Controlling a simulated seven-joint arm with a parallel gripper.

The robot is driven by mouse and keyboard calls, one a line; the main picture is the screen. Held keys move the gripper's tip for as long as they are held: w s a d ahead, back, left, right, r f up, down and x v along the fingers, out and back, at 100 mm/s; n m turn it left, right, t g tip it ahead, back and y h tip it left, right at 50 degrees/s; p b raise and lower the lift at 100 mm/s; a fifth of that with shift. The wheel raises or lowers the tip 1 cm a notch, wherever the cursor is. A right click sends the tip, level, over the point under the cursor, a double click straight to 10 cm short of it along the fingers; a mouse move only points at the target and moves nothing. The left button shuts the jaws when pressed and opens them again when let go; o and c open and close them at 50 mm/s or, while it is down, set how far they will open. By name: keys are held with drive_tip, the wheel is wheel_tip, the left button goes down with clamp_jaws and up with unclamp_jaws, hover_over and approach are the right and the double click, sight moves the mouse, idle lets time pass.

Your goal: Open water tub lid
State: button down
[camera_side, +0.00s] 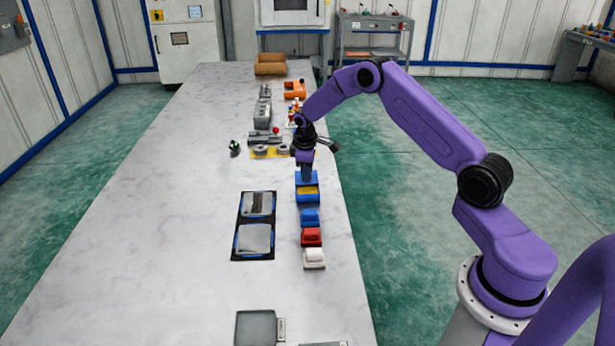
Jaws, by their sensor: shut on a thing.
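My gripper (306,174) points down at the right side of the long table. It is shut on the upper part of a blue and yellow box (308,192). The yellow shows as a band between blue parts; I cannot tell whether this is an open inside or a coloured side. The fingertips are too small to see clearly. In front of it, in a row, sit a small blue tub (310,217), a red tub (312,237) and a white tub (314,258). No label shows which one is the water tub.
A black tray (238,222) with two grey, glossy pieces lies left of the tubs. Metal parts (263,140), orange parts (294,90) and a brown block (270,64) stand farther back. A grey box (256,328) is at the front. The table's left side is clear.

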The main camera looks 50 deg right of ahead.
drive_tip(key=shift+w+d, duration=0.85)
drive_tip(key=shift+d, duration=0.05)
drive_tip(key=c, duration=0.8)
unclamp_jaws()
drive_tip(key=shift+r, duration=0.1)
drive_tip(key=a+r, duration=0.1)
drive_tip(key=r, duration=0.4)
drive_tip(key=s+a+r, duration=0.1)
drive_tip(key=r, duration=0.5)
drive_tip(key=s+r, duration=0.1)
drive_tip(key=r, duration=0.5)
drive_tip(key=shift+a, duration=0.4)
